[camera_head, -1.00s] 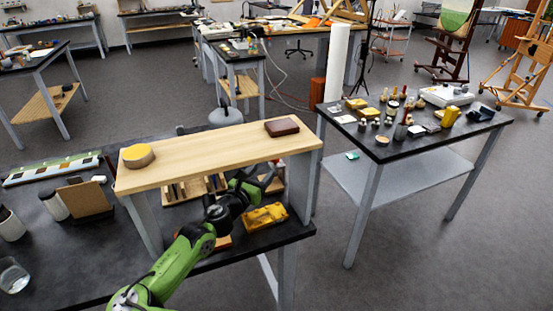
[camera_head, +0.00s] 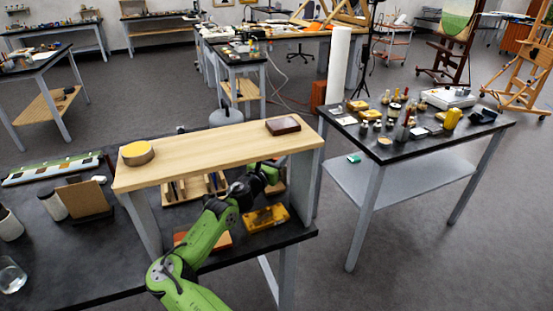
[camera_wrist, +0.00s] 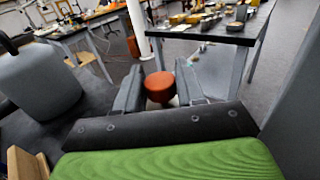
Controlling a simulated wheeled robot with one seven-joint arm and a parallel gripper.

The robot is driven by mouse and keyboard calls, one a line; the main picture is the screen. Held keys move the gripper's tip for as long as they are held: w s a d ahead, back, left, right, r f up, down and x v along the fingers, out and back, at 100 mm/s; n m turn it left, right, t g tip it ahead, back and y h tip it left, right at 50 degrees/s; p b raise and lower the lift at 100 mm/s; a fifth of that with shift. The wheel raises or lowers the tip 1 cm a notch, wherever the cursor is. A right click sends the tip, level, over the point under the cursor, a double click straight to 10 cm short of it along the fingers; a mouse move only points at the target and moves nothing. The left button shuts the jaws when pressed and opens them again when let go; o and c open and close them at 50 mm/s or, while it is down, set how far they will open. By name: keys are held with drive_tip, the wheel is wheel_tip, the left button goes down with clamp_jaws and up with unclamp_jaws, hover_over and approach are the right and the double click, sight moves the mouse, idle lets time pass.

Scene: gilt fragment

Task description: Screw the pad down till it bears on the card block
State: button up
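In the wrist view a red-orange round knob (camera_wrist: 160,87) stands between the two fingers of my gripper (camera_wrist: 160,82). The fingers are spread to either side of it, and I cannot tell whether they touch it. In the head view my gripper (camera_head: 270,172) is under the right part of the wooden shelf, largely hidden by my own arm. The knob cannot be made out there. I cannot identify the pad or the card block in either view, nor see any contact between them.
A grey weight (camera_wrist: 42,84) stands behind. A cluttered table (camera_head: 420,146) is at right.

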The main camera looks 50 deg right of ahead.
drive_tip(key=shift+c, duration=0.4)
drive_tip(key=shift+g+p, duration=0.3)
drive_tip(key=shift+p, duration=0.1)
drive_tip(key=m+g+p, duration=0.1)
drive_tip(key=m+g, duration=0.1)
drive_tip(key=g, duration=0.1)
drive_tip(key=shift+w+r+m+g+p, duration=0.1)
drive_tip(key=shift+m+g+p, duration=0.3)
drive_tip(key=shift+m+g+y+b, duration=0.45)
drive_tip(key=shift+m+g, duration=1.15)
drive_tip(key=shift+g, duration=0.8)
drive_tip(key=shift+g, duration=0.3)
drive_tip(key=o, duration=0.9)
